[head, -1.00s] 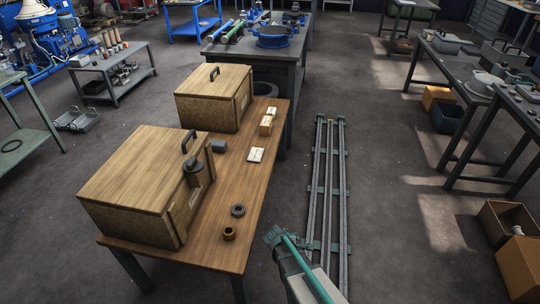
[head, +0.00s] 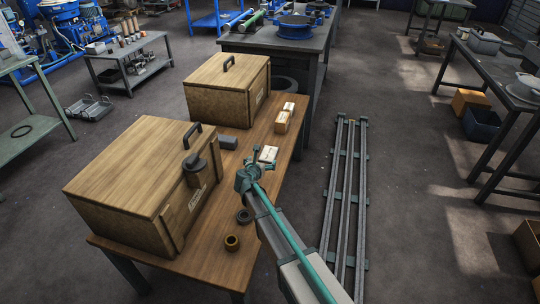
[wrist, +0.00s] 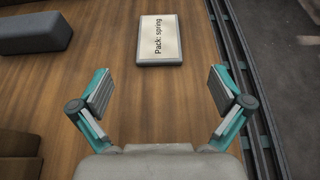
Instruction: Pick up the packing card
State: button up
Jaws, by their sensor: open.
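The packing card (wrist: 158,41) is a small cream card with a grey edge, lettered "Pack: spring". It lies flat on the wooden table (head: 196,255), straight ahead of my gripper in the wrist view. In the head view the card (head: 268,154) shows just beyond my gripper (head: 255,160), partly covered by it. My gripper (wrist: 162,92) is open and empty above the table, its two fingers wide apart. The card lies beyond the fingertips and between their lines, with no contact seen.
Two wooden crates (head: 140,170) (head: 226,88) with black handles stand along the table's left side. A dark grey block (head: 228,142), small boxes (head: 283,121), a dark ring (head: 243,216) and a brown bushing (head: 232,243) are on the table. Floor rails (head: 346,190) run along the right.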

send_near(268, 154)
jog(key=x, duration=0.2)
jog(key=shift+w+d+r, duration=0.1)
jog(key=shift+w+d, duration=0.15)
jog(key=shift+w, duration=0.15)
jog(key=x, duration=0.5)
jog(key=shift+a+f+b, duration=0.15)
jog(key=shift+f+b, duration=0.05)
jog(key=shift+b, duration=0.2)
jog(key=shift+s, duration=0.1)
jog(key=c, duration=1.2)
jog(key=shift+r, duration=0.2)
